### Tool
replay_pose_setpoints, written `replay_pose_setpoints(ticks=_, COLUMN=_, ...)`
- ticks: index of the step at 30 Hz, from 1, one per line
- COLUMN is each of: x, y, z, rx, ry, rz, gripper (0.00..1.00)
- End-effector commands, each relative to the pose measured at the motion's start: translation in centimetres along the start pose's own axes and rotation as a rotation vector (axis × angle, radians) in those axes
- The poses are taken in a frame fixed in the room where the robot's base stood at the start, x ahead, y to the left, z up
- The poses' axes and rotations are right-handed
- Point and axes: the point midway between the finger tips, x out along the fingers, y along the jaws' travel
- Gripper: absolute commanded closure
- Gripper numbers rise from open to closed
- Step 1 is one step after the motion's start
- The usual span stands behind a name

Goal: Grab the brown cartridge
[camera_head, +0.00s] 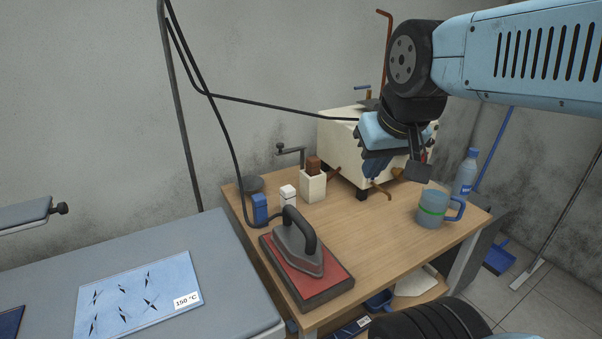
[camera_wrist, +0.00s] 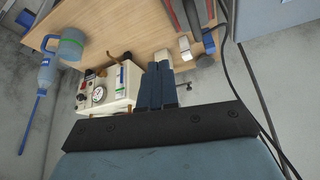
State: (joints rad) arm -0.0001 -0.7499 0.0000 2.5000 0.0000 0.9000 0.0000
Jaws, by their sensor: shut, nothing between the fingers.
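The brown cartridge (camera_head: 313,163) stands upright in the top of a cream block-shaped holder (camera_head: 312,186) on the wooden table (camera_head: 345,235). Only the cartridge's upper part shows. My gripper (camera_head: 371,176) is to the right of the cartridge in the head view, in front of the cream machine, fingers pointing down, apart from the cartridge. In the wrist view my gripper (camera_wrist: 159,66) has its two blue fingers together with nothing between them. A cream block (camera_wrist: 163,56) shows just beyond the fingertips there; I cannot make out the brown cartridge in that view.
The cream machine (camera_head: 340,135) with brown handles stands behind. A blue block (camera_head: 260,207), a white-topped block (camera_head: 288,195) and an iron (camera_head: 300,245) on a red pad are left and in front. A mug (camera_head: 432,208) and bottle (camera_head: 466,175) stand right. A black cable hangs at left.

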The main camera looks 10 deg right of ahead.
Motion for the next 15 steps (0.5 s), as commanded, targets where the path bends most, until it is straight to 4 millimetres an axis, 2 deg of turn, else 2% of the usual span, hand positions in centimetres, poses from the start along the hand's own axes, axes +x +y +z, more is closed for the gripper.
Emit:
replay_pose_setpoints(ticks=11, x=0.00, y=0.00, z=0.00, rx=0.000, ry=0.000, rz=0.000, gripper=1.00)
replay_pose_setpoints(ticks=15, x=0.19, y=0.09, z=-0.30, rx=0.000, ry=0.004, rz=0.003, gripper=0.88)
